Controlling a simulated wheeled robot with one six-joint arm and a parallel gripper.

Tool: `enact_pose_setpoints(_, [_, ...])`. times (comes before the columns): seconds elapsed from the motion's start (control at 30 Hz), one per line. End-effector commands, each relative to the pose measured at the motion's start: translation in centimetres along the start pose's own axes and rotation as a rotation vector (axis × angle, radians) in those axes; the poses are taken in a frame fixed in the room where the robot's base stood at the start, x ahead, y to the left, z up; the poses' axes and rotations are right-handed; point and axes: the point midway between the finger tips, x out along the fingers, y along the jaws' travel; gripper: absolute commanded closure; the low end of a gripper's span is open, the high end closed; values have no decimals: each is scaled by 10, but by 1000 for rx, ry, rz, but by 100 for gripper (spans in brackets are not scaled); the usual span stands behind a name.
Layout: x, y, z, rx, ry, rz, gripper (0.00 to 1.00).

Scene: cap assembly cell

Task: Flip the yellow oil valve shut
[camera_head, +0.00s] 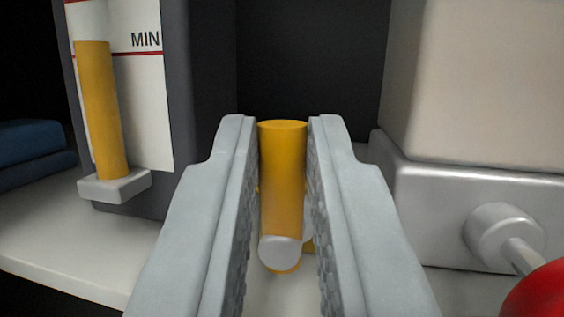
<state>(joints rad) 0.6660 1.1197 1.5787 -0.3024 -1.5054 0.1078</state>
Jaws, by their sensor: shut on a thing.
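The yellow oil valve (282,185) shows as a yellow cylindrical handle in the middle of the head camera view. It stands roughly upright in the picture, with a pale round end near its bottom. My gripper (282,122) has one finger on each side of the handle and is shut on it. The fingers hide the handle's sides, and the valve's lower mount is mostly hidden behind the handle and the fingers.
At left, a gauge panel (146,100) marked MIN carries a yellow-filled tube (103,110). At right stands a metal block (440,205) with a round stub (500,235) and a red knob (543,292). A blue object (35,150) lies at far left on a white shelf (70,235).

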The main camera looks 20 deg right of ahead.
Motion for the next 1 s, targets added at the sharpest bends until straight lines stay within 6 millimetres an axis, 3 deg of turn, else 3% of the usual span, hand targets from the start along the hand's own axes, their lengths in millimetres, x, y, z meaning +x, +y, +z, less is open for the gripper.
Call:
enact_pose_setpoints(0.6, [-2,2,2,40,5,16,100])
enact_pose_setpoints(0.63, [-2,2,2,40,5,16,84])
enact_pose_setpoints(0.67, [-2,2,2,40,5,16,78])
enact_pose_setpoints(1.0, [-1,1,2,39,7,15,77])
